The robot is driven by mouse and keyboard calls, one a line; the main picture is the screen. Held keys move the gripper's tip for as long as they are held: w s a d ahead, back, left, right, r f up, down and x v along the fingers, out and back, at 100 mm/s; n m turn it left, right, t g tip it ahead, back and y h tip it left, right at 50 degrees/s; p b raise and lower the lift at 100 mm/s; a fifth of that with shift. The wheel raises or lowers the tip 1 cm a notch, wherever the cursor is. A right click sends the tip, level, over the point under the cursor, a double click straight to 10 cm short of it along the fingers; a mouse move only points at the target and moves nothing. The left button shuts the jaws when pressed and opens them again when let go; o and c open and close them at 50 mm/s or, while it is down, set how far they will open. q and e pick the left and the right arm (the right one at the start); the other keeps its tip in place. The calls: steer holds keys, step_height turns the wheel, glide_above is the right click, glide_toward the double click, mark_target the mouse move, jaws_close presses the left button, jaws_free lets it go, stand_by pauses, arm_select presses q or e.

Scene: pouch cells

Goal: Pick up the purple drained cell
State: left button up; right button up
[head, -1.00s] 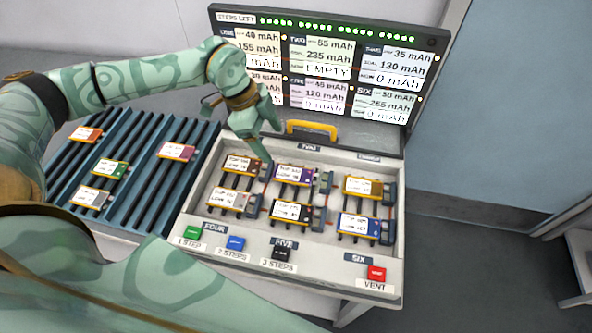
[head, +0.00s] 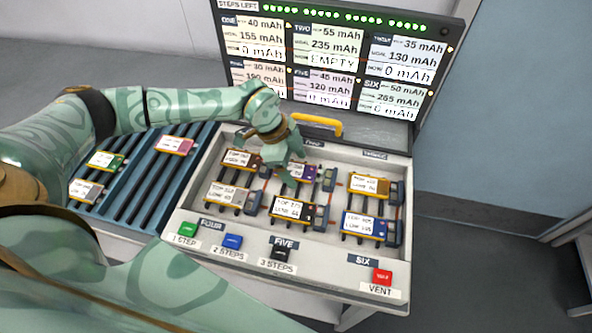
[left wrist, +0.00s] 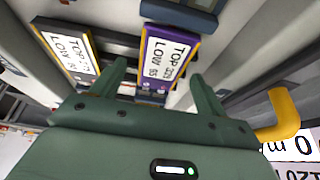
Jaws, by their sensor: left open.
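The purple cell (head: 307,172) lies in the upper middle bay of the white tray, partly hidden by my gripper in the head view. In the left wrist view the purple cell (left wrist: 166,56) has a white label and lies just beyond and between the fingers. My left gripper (head: 288,176) is open and empty over this cell, fingers pointing down. In the left wrist view the open fingers of my left gripper (left wrist: 158,78) stand to either side of the cell's near end. I cannot tell how high they are above it. My right gripper is not in view.
Neighbouring cells are close: a brown one (head: 238,160) at left, a yellow one (head: 368,185) at right. A yellow handle (head: 318,124) stands behind. The screen (head: 340,50) reads EMPTY for TWO. A blue rack (head: 150,195) holds other cells. Buttons line the front.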

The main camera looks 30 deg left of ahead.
arm_select(q)
steer(key=shift+f+p, duration=0.2)
steer(key=shift+p, duration=0.1)
stand_by(0.5)
steer(key=c, duration=1)
